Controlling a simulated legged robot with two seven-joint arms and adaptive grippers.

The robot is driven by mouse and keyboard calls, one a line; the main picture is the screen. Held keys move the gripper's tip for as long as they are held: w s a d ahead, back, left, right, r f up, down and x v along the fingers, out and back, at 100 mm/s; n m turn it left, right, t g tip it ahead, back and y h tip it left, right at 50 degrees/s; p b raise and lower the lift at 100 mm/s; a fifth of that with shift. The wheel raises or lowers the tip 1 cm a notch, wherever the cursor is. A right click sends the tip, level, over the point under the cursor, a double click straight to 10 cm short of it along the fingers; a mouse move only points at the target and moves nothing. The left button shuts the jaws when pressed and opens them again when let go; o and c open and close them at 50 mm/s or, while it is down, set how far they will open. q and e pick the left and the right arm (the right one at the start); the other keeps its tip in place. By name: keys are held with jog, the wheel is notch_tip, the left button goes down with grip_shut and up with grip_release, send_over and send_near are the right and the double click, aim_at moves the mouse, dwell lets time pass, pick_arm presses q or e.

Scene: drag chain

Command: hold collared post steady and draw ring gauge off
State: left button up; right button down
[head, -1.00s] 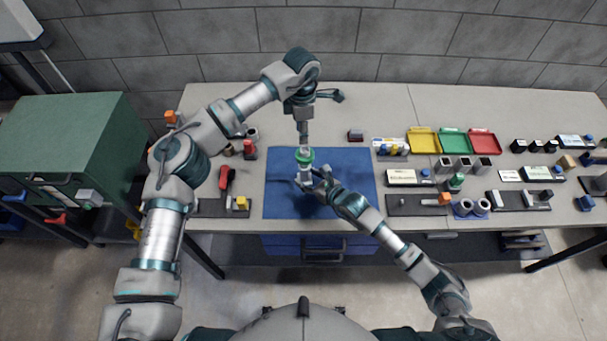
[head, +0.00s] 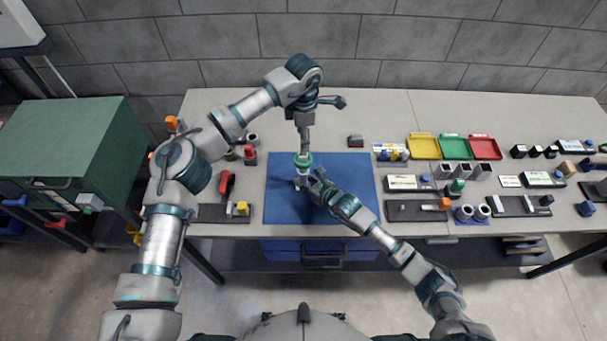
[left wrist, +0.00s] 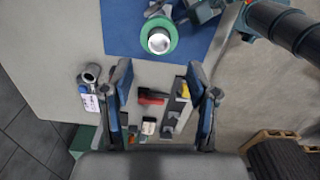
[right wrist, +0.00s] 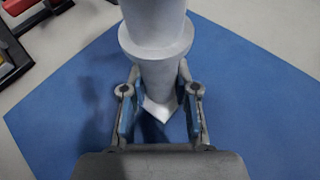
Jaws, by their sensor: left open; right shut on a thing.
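The collared post (right wrist: 157,72) is pale grey and stands upright on the blue mat, its wide collar showing in the right wrist view. My right gripper (right wrist: 160,100) is shut on the post below the collar. The green ring gauge (head: 303,160) sits around the upper post. In the left wrist view the ring gauge (left wrist: 174,38) encircles the bright post top (left wrist: 159,41). My left gripper (head: 304,152) is above the ring gauge in the head view, open and empty. Its spread fingers (left wrist: 162,95) are apart from the ring in the left wrist view.
The blue mat (head: 345,205) is mostly clear around the post. A red-handled tool (head: 226,184) and a yellow block (head: 241,208) lie to its left. Yellow (head: 423,146), green (head: 455,147) and red trays (head: 485,147) and several small parts fill the right side.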

aim_at(304, 156)
pick_arm(q)
jog(key=o, duration=0.3)
jog(key=shift+s+m, duration=0.15)
jog(key=shift+m, duration=0.45)
pick_arm(e)
jog(key=shift+d+f, duration=0.1)
jog(key=shift+d, duration=0.4)
pick_arm(q)
jog(key=s+r+m+t, duration=0.2)
jog(key=s+m+t, duration=0.2)
jog(key=m, duration=1.4)
pick_arm(e)
jog(key=shift+a, duration=0.35)
pick_arm(q)
jog(key=x, duration=1.2)
jog(key=shift+d+f, duration=0.1)
jog(key=shift+d, duration=0.05)
pick_arm(e)
jog(key=shift+d, duration=0.2)
